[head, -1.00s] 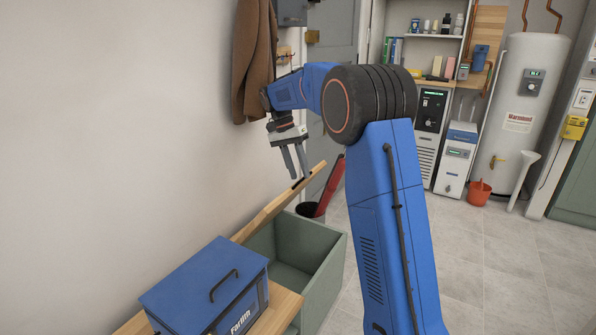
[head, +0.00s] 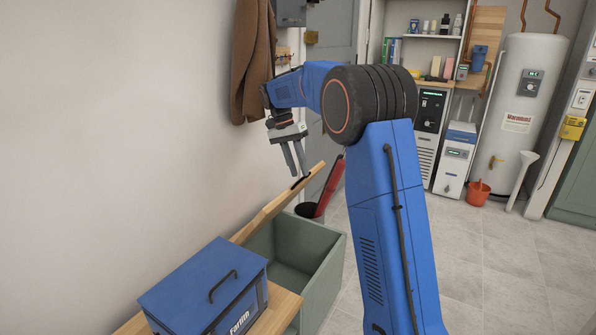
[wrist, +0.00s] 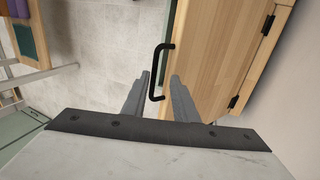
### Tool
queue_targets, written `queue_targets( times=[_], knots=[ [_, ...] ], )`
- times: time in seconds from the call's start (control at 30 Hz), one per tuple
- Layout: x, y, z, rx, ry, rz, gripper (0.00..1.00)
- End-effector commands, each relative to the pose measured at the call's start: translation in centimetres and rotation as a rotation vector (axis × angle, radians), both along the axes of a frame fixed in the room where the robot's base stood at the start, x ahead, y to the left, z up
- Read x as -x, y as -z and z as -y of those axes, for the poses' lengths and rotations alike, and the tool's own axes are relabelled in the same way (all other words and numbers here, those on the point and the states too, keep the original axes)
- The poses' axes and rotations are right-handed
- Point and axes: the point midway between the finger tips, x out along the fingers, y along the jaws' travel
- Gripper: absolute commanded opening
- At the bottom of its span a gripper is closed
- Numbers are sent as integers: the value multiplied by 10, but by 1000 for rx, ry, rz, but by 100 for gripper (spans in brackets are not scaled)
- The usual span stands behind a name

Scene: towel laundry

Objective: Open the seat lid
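The wooden seat lid (head: 277,203) stands tilted up above the green bench box (head: 316,267), so the box's inside shows. The lid also fills the middle right of the wrist view (wrist: 215,60). Its black bar handle (wrist: 158,72) shows there between the lines of my two fingers. In the head view, my gripper (head: 297,174) points down just above the lid's raised edge, close to the handle. My gripper is also in the wrist view (wrist: 162,77), with its fingers apart. I cannot tell whether a finger touches the handle.
A blue metal box (head: 205,290) sits on the fixed wooden bench top beside the opening. A brown coat (head: 253,60) hangs on the wall behind my gripper. A dark bin (head: 308,210) with something red stands behind the bench.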

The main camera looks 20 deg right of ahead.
Motion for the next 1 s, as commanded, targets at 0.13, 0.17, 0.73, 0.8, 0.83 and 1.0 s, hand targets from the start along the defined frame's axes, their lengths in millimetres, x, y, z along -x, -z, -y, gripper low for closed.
queue_targets(
  times=[0.13,0.17,0.73,0.8,0.83,1.0],
  knots=[
    [0,-25,0,0,1,2,26],
    [-1,-31,0,0,0,4,26],
    [0,-90,0,0,0,0,26],
    [0,-90,0,0,0,0,26],
    [0,-90,0,0,0,0,26],
    [1,-90,0,-1,-1,1,10]
  ],
)
